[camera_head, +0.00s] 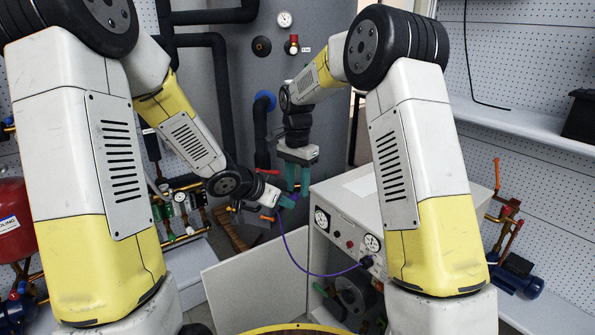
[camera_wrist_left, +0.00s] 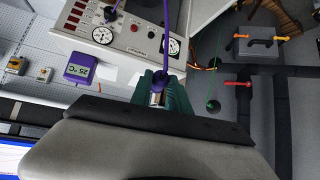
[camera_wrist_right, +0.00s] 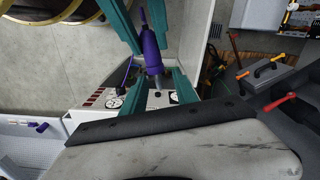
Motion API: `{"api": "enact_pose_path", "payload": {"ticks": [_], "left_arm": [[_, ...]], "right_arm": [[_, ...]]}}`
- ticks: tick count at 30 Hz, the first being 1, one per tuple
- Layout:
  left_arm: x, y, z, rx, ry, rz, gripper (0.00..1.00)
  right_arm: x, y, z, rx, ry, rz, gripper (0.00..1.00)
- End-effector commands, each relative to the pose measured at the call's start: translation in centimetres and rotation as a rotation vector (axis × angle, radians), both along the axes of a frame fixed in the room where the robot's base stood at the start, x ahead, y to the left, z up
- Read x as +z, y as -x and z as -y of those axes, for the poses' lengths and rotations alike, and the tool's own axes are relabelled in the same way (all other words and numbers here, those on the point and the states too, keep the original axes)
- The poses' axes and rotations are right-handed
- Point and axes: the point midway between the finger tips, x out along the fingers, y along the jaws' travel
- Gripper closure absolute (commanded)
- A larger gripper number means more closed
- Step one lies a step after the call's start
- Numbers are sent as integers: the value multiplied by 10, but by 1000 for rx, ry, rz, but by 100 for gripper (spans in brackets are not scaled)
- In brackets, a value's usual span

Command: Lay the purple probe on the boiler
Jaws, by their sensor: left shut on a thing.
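The purple probe (camera_wrist_right: 151,47) has a purple handle and a grey metal part. My left gripper (camera_wrist_left: 159,98) is shut on its metal part and holds it in the air. My right gripper (camera_head: 298,181) is open just above it; in the right wrist view the handle shows between its spread fingers, and contact cannot be told. A purple cable (camera_head: 309,273) hangs from the probe to a white gauge cabinet (camera_head: 330,198) at the right. A tall grey body (camera_head: 240,70) with a dial and a red valve stands behind. No readable label shows which is the boiler.
The cabinet's flat top is largely clear, with a pale patch (camera_head: 362,186). A purple 25 °C display (camera_wrist_left: 80,68) shows beside it. Black pipes (camera_head: 218,80) stand behind my left arm. A red tank (camera_head: 12,220) is far left, a blue pump (camera_head: 518,279) at right.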

Motion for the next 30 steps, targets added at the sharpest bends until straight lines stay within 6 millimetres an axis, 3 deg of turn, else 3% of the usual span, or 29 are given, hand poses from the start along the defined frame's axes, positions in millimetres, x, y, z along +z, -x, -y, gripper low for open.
{"api": "enact_pose_path", "payload": {"ticks": [6, 14, 19, 22, 23, 24, 26, 30], "left_arm": [[0, 0, 0, 0, 0, 0, 100], [0, 0, 0, 0, 0, 0, 100], [0, 0, 0, -1, 0, 0, 100], [0, 0, 1, -2, 1, 0, 100], [0, 1, 1, -2, 1, 0, 72], [0, 1, 1, -2, 1, 0, 65], [0, 0, 1, -2, 0, 0, 53], [0, 0, 0, -1, 0, 0, 53]], "right_arm": [[-13, 0, 0, 0, 0, 0, 65], [-14, 0, 0, 0, 0, 0, 65], [-13, 0, 0, 0, 0, 1, 98], [-13, 0, 0, 0, -1, 2, 100], [-13, 0, 0, 0, -1, 2, 100], [-13, 0, 0, 0, -1, 2, 100], [-13, 0, 0, 0, -1, 2, 100], [-13, 0, 0, 0, 0, 1, 100]]}}
